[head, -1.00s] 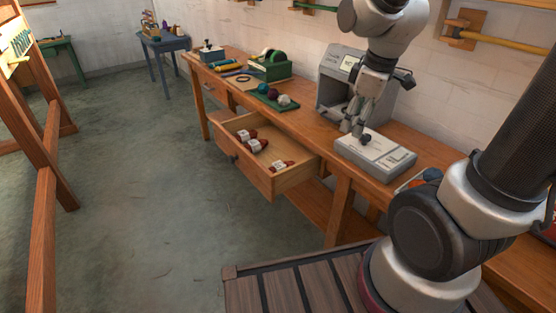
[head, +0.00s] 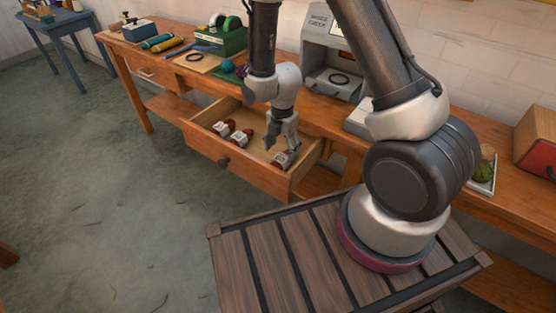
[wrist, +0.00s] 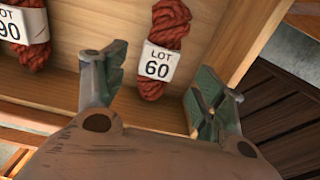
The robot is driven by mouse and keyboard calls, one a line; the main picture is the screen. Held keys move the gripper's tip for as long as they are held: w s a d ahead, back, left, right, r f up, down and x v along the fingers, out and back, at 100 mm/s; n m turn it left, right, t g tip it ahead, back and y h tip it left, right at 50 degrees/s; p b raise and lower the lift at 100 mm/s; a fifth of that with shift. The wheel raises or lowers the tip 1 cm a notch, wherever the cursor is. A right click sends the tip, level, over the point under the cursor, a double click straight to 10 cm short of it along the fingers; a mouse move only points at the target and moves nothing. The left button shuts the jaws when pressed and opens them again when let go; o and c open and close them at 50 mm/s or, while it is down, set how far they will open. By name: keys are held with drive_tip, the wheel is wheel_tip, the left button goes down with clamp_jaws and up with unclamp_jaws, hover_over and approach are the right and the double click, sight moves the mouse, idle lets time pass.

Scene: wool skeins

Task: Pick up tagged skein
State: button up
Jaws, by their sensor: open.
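A rust-red skein with a white tag reading LOT 60 (wrist: 158,62) lies in the open drawer (head: 238,172). It also shows at the drawer's right end in the head view (head: 281,159). My gripper (wrist: 160,95) is open above the drawer, with one finger on each side of the lower part of this skein in the wrist view. I cannot tell whether the fingers are low enough to touch it. A second red skein (wrist: 36,52) with a tag ending in 90 lies to the left, cut off by the frame edge. In the head view two other tagged skeins (head: 238,138) lie in the drawer's left part.
The drawer's wooden wall (wrist: 238,40) runs close to the right finger. The workbench (head: 165,62) behind the drawer bears a grey machine (head: 322,65), a green box (head: 222,40) and rolls. Bare drawer floor lies between the skeins.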

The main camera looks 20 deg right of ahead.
sight(281, 158)
wheel_tip(281, 158, down, 7)
drive_tip(key=shift+a+r, duration=0.15)
drive_tip(key=shift+r, duration=0.05)
drive_tip(key=c, duration=1.1)
